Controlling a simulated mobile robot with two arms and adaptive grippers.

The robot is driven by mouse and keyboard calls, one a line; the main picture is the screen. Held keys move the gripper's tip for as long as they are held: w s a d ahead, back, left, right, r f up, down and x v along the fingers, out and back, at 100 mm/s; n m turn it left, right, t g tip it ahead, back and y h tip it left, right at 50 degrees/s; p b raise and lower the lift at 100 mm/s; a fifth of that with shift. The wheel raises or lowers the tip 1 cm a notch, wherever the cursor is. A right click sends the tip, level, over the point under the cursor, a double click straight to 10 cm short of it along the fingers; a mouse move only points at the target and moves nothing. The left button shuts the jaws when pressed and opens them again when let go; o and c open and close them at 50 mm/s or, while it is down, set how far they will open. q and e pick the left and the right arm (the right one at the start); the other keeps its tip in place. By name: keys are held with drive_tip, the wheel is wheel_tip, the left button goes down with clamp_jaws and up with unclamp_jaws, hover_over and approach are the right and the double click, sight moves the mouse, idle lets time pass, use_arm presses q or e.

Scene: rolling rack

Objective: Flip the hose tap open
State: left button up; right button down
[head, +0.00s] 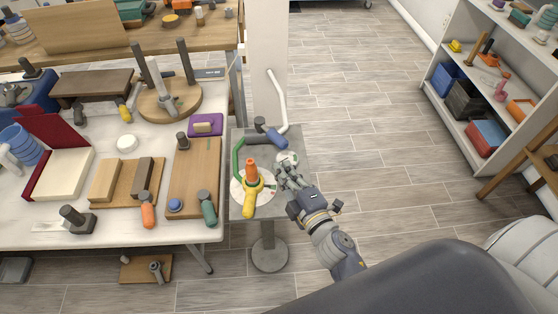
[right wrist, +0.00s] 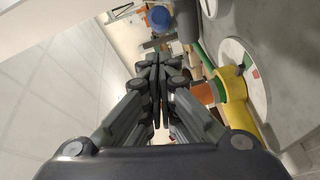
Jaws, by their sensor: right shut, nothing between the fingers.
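The hose tap appears to be the yellow and orange fitting (head: 250,188) on a round white base, on a small grey pedestal table (head: 293,197). Its yellow part points toward the front, its orange part stands up, and a green hose curves behind it. In the right wrist view, the yellow fitting (right wrist: 238,95) lies to the right of the fingers. My right gripper (head: 281,170) is shut and empty, just right of the fitting, over a small pale round piece that it partly hides. I cannot tell whether it touches anything. The right fingers (right wrist: 160,65) meet in the wrist view. My left gripper is not in view.
A blue cylinder (head: 275,139) and a bent white pipe (head: 280,100) are at the pedestal table's back. A white workbench (head: 110,230) crowded with boards and handled tools stands close on the left. A shelf rack (head: 440,88) stands at right, with open floor between.

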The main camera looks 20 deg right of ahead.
drive_tip(key=p, duration=0.2)
approach(271, 133)
drive_tip(key=w+a, duration=0.3)
drive_tip(key=w, duration=0.2)
drive_tip(key=shift+s+a+f, duration=0.1)
drive_tip(key=shift+s+f, duration=0.1)
drive_tip(key=shift+f, duration=0.05)
